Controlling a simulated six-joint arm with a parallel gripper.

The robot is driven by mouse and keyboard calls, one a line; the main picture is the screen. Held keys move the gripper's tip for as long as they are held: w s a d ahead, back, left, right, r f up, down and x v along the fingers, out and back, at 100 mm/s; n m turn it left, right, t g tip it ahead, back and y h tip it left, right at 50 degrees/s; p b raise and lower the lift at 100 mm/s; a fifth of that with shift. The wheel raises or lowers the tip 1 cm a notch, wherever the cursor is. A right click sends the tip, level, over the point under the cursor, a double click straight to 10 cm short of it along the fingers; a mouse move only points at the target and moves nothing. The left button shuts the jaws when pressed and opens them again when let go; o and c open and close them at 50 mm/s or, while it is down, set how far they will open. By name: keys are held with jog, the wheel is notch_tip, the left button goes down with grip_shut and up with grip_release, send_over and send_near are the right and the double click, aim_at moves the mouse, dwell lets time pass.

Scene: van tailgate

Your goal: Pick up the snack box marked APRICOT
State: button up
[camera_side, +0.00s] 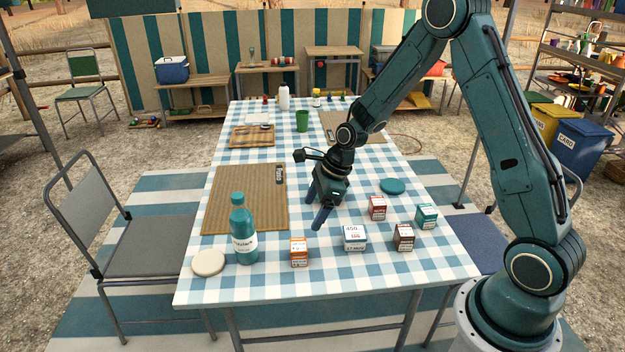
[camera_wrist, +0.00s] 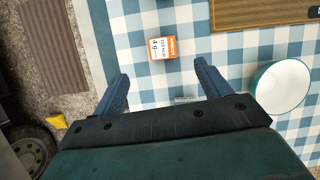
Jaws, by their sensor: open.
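A small snack box (camera_side: 299,252) with orange and white faces stands near the front edge of the table in the side view, right of the teal bottle. An orange-sided box with a white printed face (camera_wrist: 163,48) lies ahead of the fingers in the wrist view, apart from them. It looks like the same box, but its lettering is too small to read as APRICOT. My gripper (camera_side: 317,206) is open and empty above the middle of the table, behind the boxes. Its two fingers also show in the wrist view (camera_wrist: 163,75), spread apart.
A white-and-blue box (camera_side: 354,238), red box (camera_side: 377,208), dark red box (camera_side: 403,237) and teal box (camera_side: 427,217) stand to the right. The teal bottle (camera_side: 243,230) and cream disc (camera_side: 208,262) are left. A white, teal-rimmed round thing (camera_wrist: 282,88) is beside the right finger.

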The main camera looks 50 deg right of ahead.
aim_at(298, 244)
jog(key=shift+w+d+f+m, duration=0.1)
jog(key=shift+f+m, duration=0.15)
jog(key=shift+f, duration=0.2)
jog(key=shift+w+d+f+m, duration=0.1)
jog(key=shift+f+m, duration=0.15)
jog(key=shift+f, duration=0.15)
jog(key=shift+a, duration=0.1)
jog(key=shift+x, duration=4.25)
jog(key=shift+x, duration=2.6)
